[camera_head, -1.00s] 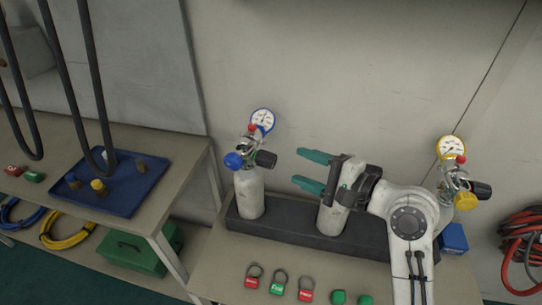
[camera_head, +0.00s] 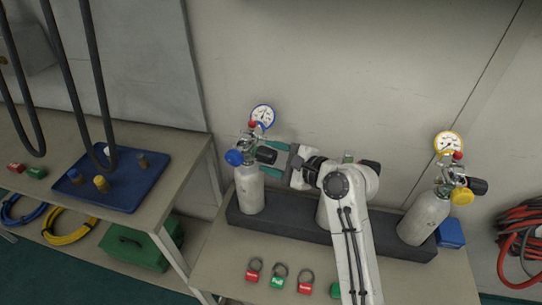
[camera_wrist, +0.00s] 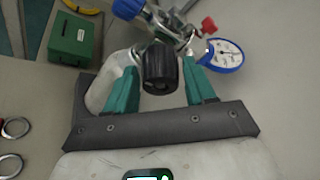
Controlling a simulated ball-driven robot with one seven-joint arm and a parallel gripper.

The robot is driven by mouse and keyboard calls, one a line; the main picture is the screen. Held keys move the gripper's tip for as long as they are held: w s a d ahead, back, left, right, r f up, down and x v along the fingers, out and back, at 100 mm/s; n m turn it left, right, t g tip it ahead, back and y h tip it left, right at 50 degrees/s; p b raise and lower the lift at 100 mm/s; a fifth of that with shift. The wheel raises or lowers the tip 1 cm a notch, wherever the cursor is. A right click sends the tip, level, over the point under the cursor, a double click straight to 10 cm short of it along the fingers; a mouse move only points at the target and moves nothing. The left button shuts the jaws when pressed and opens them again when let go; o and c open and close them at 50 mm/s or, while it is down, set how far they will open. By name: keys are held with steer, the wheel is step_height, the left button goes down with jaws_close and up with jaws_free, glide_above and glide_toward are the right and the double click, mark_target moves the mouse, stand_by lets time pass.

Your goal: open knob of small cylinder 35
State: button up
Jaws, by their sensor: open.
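The left cylinder (camera_head: 250,188) is pale and upright in the dark rack; no number 35 is readable on any cylinder. Its valve carries a black knob (camera_head: 266,155), a blue knob (camera_head: 235,158) and a blue-rimmed gauge (camera_head: 263,115). My gripper (camera_head: 274,157) is open, its teal fingers pointing left at the black knob. In the wrist view, the black knob (camera_wrist: 160,68) lies between the two spread fingers of my gripper (camera_wrist: 160,75), with gaps on both sides. The blue knob (camera_wrist: 128,8) and gauge (camera_wrist: 225,55) show beyond. My arm mostly hides the middle cylinder.
The right cylinder (camera_head: 424,217) has a yellow knob (camera_head: 462,196) and a yellow-rimmed gauge (camera_head: 448,143). The dark rack (camera_head: 290,229) holds the cylinders. Several tags, including a red one (camera_head: 252,276), lie in front. A blue tray (camera_head: 125,190) is on the left table.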

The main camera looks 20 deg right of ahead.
steer(key=shift+w+a, duration=0.15)
steer(key=shift+w, duration=0.2)
steer(key=shift+c, duration=0.2)
steer(key=shift+f, duration=0.1)
steer(key=c, duration=0.7)
